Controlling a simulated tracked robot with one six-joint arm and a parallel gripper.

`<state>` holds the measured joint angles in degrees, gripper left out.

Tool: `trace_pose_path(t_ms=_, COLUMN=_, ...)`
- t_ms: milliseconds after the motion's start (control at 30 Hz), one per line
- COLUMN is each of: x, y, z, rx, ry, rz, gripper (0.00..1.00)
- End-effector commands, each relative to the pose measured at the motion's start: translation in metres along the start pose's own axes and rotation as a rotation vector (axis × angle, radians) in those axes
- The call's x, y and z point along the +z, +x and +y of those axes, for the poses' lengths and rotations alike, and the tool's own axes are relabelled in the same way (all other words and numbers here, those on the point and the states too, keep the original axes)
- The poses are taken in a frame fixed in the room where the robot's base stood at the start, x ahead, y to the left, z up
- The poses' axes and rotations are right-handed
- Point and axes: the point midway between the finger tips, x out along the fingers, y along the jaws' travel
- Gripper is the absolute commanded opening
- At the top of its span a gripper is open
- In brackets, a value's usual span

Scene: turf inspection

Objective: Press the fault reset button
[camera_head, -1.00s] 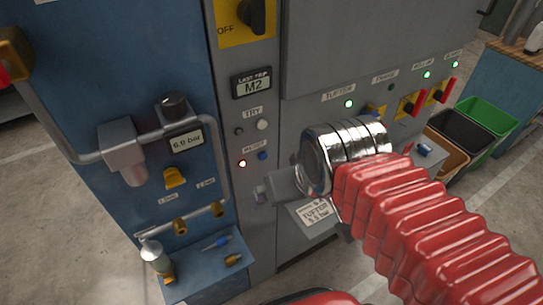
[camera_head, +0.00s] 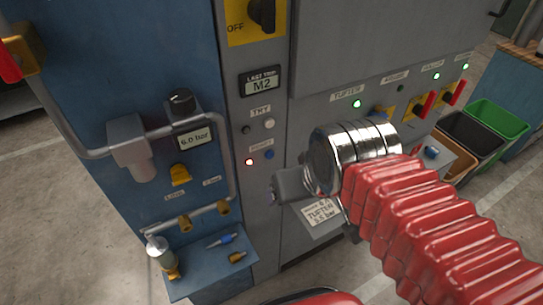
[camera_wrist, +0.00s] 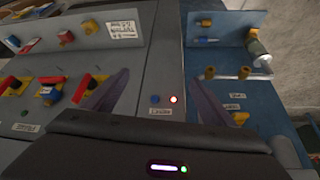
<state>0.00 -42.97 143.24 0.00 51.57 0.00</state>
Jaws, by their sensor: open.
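The blue reset button (camera_head: 269,155) sits on the grey panel strip under a worn label, just right of a lit red lamp (camera_head: 249,162). In the wrist view the blue button (camera_wrist: 155,99) lies between the spread fingers, beside the glowing red lamp (camera_wrist: 174,99). My gripper (camera_head: 274,192) is below the button in the head view, in front of the panel. Its two fingers show open and empty in the wrist view (camera_wrist: 157,80). I see no contact with the button; the exact gap to the panel cannot be told.
A white button (camera_head: 269,123) and a dark one sit above, under the TRY label. A blue pneumatic panel with a grey pipe (camera_head: 95,150) and a small shelf (camera_head: 205,268) stands at left. Tufter lamps and red-handled yellow switches (camera_head: 425,104) are at right.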

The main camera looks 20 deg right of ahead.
Motion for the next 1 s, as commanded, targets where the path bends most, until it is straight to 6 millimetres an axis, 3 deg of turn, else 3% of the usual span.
trace_pose_path(t_ms=1000, x=0.0000, y=0.0000, z=0.0000, rx=0.000, ry=0.000, rz=0.000, gripper=0.06)
